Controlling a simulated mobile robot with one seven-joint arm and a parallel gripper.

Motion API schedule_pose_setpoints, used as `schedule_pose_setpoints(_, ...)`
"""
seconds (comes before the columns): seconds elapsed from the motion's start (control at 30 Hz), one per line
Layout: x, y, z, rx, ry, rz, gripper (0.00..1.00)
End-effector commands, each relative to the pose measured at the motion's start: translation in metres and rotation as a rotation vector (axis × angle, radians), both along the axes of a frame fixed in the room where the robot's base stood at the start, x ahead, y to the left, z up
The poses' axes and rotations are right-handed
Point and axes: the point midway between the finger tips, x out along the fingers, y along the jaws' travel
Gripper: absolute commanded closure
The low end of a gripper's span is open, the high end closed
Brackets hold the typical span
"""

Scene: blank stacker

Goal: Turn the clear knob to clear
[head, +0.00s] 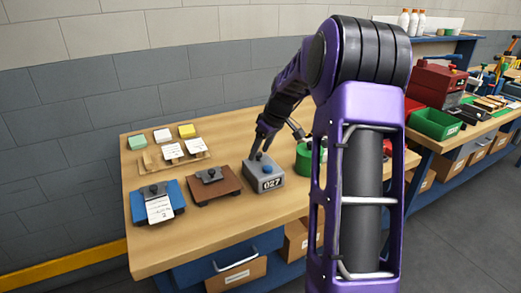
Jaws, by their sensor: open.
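A grey counter box (264,182) stands on the wooden bench, with a dial reading "027" on its front face. A blue round part (267,169) sits on its top. A small dark part, perhaps the clear knob (258,156), shows behind it, partly hidden by my gripper. My gripper (262,147) is open, pointing down over the back of the box top, with its fingers close to the dark part. I cannot tell whether they touch it or which way the knob points.
A brown board (213,192) and a blue clipboard-like base (174,207) with paper lie left of the box. A green round object (304,160) stands to its right, partly behind my arm. A wooden rack (150,165) and coloured pads lie behind left. The bench front is clear.

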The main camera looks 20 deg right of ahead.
Motion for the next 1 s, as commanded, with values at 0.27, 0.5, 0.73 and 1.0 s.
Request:
schedule_pose_setpoints(0.27,-0.0001,-0.0002,0.0002,0.0,0.0,0.0,0.65)
schedule_pose_setpoints(0.5,-0.0002,-0.0001,0.0003,0.0,0.0,0.0,1.0)
schedule_pose_setpoints(0.73,-0.0003,0.0,0.0003,0.0,0.0,-0.006,1.0)
schedule_pose_setpoints(1.0,-0.0007,0.0017,0.0004,-0.001,0.001,-0.092,1.0)
